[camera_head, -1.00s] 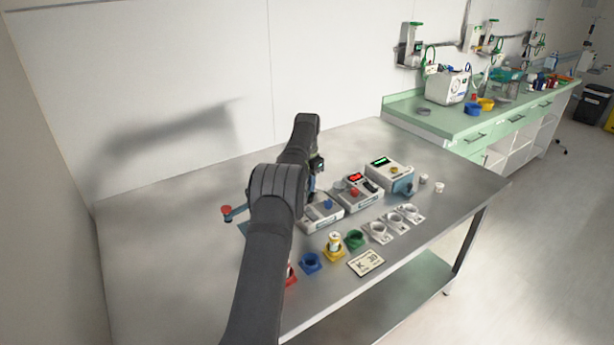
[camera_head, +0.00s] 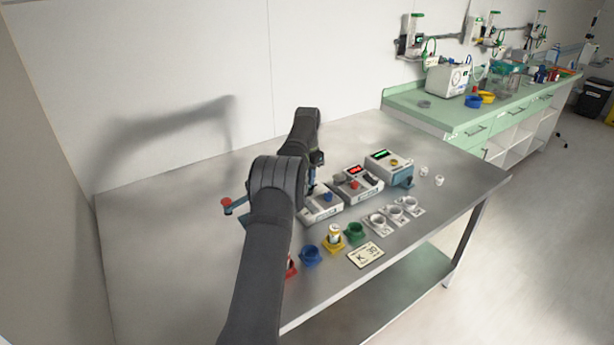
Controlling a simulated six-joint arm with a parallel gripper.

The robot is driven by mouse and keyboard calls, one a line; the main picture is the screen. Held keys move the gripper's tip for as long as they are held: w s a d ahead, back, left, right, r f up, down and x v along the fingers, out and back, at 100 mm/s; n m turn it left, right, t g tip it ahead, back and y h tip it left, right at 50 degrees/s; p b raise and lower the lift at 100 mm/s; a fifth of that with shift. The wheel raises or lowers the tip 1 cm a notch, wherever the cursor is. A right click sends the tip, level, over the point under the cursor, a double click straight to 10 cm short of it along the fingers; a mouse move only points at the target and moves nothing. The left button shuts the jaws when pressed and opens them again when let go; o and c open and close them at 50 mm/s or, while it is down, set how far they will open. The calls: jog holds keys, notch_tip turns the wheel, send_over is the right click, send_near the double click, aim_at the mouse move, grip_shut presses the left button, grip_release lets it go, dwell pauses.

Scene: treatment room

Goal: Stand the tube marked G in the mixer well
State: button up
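My gripper (camera_head: 317,168) is at the far end of my dark arm, over the devices at the back of the steel table. My own arm mostly hides it, and its fingers cannot be made out. A small tube with a pale label (camera_head: 334,232) stands upright in the yellow holder (camera_head: 333,246). Its marking is too small to read, and no letter G can be made out anywhere. Three boxy devices stand in a row: one with a blue knob (camera_head: 321,205), one with a red display (camera_head: 358,184), one with a green display (camera_head: 386,166). I cannot tell which is the mixer.
Blue (camera_head: 311,256) and green (camera_head: 355,232) holders flank the yellow one; a red holder (camera_head: 291,268) is partly hidden.

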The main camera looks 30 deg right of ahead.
jog(key=shift+f, duration=0.6)
dwell(0.4)
jog(key=o, duration=0.7)
jog(key=shift+r, duration=5.5)
notch_tip(320, 180, down, 9)
jog(key=shift+f, duration=0.1)
